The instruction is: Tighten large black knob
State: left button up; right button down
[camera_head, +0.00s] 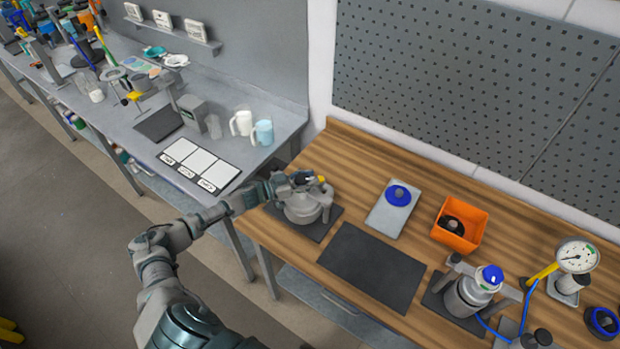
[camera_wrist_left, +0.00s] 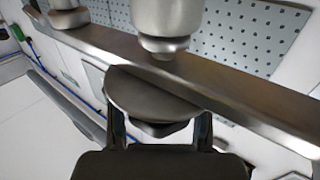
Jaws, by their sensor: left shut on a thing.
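The large black knob (camera_wrist_left: 150,95) is a dark, wide disc in the left wrist view, with a faceted underside. The two fingers of my left gripper (camera_wrist_left: 160,122) stand on either side of it and are shut on it. In the head view my left gripper (camera_head: 304,182) is at the top of a grey metal agitator vessel (camera_head: 303,208) at the left end of the wooden bench. The knob is hidden there by my gripper. My right gripper is not in view.
The vessel stands on a dark mat. An empty black mat (camera_head: 372,267) lies to its right. Beyond are a grey plate with a blue disc (camera_head: 398,195), an orange bin (camera_head: 460,224), another vessel with a blue top (camera_head: 468,297) and a gauge (camera_head: 577,256). A metal bar (camera_wrist_left: 225,85) runs close behind the knob.

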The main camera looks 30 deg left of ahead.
pick_arm(q)
jog(key=shift+s+m+g+h+b, duration=0.1)
jog(key=shift+m+g+h+b, duration=0.5)
jog(key=shift+m+g+h, duration=0.45)
jog(key=shift+r, duration=0.1)
jog(key=o, duration=1)
jog(key=shift+s, duration=0.15)
jog(key=shift+a, duration=0.2)
jog(key=shift+s+a, duration=0.2)
jog(key=v, duration=1.1)
jog(key=shift+a, duration=0.3)
